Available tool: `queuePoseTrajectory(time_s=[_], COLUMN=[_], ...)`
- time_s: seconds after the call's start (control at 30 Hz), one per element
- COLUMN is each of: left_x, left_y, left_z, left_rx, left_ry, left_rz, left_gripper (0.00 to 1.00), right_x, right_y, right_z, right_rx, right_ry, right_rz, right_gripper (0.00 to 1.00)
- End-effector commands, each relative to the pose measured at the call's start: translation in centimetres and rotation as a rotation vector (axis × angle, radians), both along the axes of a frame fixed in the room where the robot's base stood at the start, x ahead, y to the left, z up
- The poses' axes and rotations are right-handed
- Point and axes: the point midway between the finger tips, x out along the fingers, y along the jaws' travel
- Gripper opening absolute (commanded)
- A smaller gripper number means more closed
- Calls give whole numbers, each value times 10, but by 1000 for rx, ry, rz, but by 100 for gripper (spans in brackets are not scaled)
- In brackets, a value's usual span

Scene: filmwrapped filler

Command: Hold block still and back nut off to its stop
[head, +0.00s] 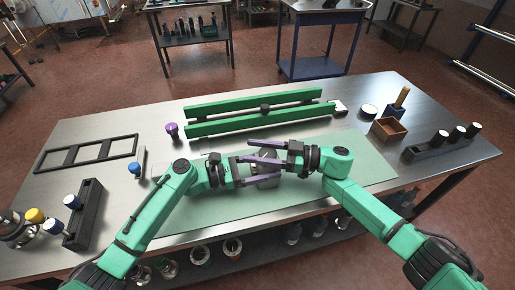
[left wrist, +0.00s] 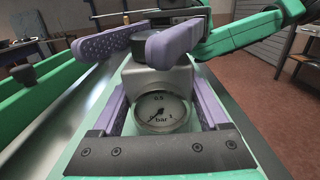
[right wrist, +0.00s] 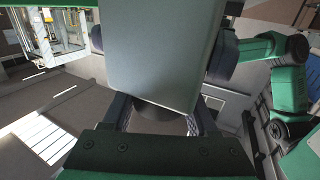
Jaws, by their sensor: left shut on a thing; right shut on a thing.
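A grey block (head: 267,182) with a round pressure gauge (left wrist: 160,111) on its face is held over the green mat, near the middle of the table. My left gripper (head: 268,172) is shut on the block, with a purple finger along each side of it in the left wrist view. A dark round nut (left wrist: 148,50) sits at the top of the block. My right gripper (head: 266,154) reaches in from the right and is shut on this nut. In the right wrist view the block (right wrist: 165,55) hides much of the nut (right wrist: 160,120). The gauge needle points low and left.
Two green rails (head: 255,113) lie behind the grippers. A black frame (head: 88,153), purple knob (head: 171,130) and dark rack (head: 84,215) stand left. A brown box (head: 390,130) and a rack with white-capped pieces (head: 440,146) stand right. The green mat (head: 350,165) is mostly clear.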

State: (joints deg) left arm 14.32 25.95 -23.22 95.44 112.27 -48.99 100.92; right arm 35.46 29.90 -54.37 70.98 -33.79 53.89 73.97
Motion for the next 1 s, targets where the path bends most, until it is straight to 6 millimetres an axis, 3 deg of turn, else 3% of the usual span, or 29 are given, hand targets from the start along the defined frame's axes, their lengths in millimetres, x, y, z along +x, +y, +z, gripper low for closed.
queuePoseTrajectory(time_s=[0.5, 1.0], left_x=[-1, -2], left_y=[-1, -2], left_z=[0, 0], left_rx=[-1, -2], left_ry=[-1, -1], left_rz=[-5, -7], left_gripper=[1, 1], right_x=[-11, -16], right_y=[1, -2], right_z=[-3, -3], right_rx=[-4, -7], right_ry=[2, 2], right_rz=[399, 507], right_gripper=[3, 3])
